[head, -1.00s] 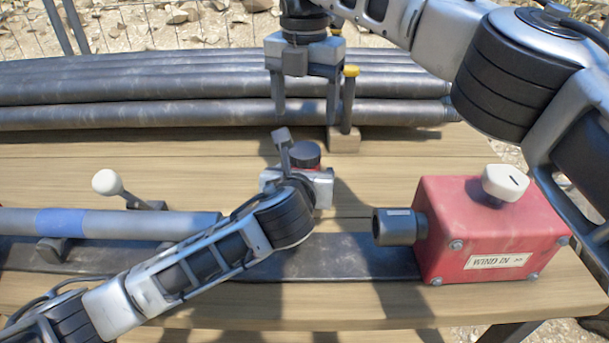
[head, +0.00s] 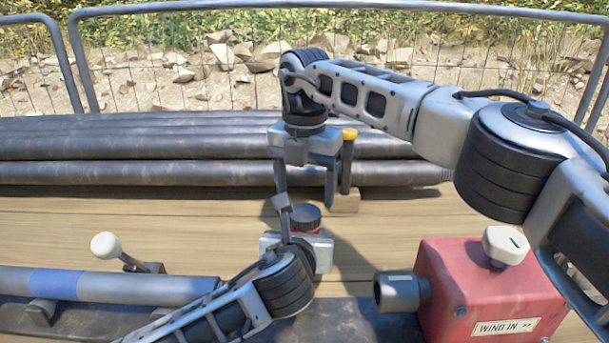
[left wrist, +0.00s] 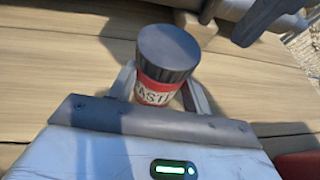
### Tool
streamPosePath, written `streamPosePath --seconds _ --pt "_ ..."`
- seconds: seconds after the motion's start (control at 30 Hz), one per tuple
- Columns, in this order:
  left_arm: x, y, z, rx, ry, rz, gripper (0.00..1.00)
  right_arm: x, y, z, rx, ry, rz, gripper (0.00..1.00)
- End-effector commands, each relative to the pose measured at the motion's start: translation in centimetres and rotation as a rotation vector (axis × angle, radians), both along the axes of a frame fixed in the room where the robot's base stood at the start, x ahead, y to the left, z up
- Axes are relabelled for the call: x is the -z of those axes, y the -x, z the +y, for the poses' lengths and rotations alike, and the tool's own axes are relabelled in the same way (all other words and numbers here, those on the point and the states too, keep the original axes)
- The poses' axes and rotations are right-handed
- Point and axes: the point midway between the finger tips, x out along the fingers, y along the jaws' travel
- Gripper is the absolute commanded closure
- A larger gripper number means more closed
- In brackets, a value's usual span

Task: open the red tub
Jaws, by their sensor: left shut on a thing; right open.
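The red tub (left wrist: 158,88), with a dark ribbed lid (left wrist: 166,50) and a label reading partly "ASTE", stands upright in my left gripper. In the head view its dark lid (head: 306,216) shows, with a little red below it. My left gripper (head: 298,243) is shut on the tub's body, with one finger on each side. My right gripper (head: 305,193) is open and empty, its fingers pointing down above and just behind the lid. It also shows in part at the top right of the left wrist view (left wrist: 262,16).
A yellow-topped post (head: 349,158) on a wooden block stands close to the right gripper. Dark pipes (head: 120,172) lie across the back. A red "WIND IN" box (head: 455,265) with a white knob is at the right. A grey rod (head: 150,290) and white-knobbed lever (head: 105,245) are left.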

Motion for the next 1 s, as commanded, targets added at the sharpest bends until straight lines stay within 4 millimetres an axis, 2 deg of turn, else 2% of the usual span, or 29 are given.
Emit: streamPosePath --seconds 0.1,0.3,0.63,0.67,0.8,0.83,1.0 --pt "0.0 0.0 0.0 -0.001 -0.001 0.001 1.0 2.0 0.1 0.0 -0.001 0.0 0.003 0.29" --pt "0.0 0.0 0.0 -0.001 -0.001 0.001 1.0 4.0 0.0 0.0 0.001 0.001 0.0 0.29" --pt "0.1 0.0 0.0 -0.001 -0.001 0.001 1.0 4.4 0.0 0.0 0.001 0.0 0.0 0.29" --pt "0.1 0.0 0.0 -0.001 -0.001 0.001 1.0 4.4 0.0 0.0 0.001 0.0 0.0 0.32" --pt "0.1 0.0 0.0 -0.001 -0.001 0.001 1.0 4.4 0.0 0.0 0.001 0.0 0.0 0.71" --pt "0.1 0.0 0.0 -0.001 -0.001 0.001 1.0 4.4 0.0 0.0 0.001 0.0 0.0 0.75" --pt "0.1 0.0 0.0 -0.001 -0.001 0.001 1.0 4.3 0.0 0.0 -0.006 0.0 0.0 0.75"
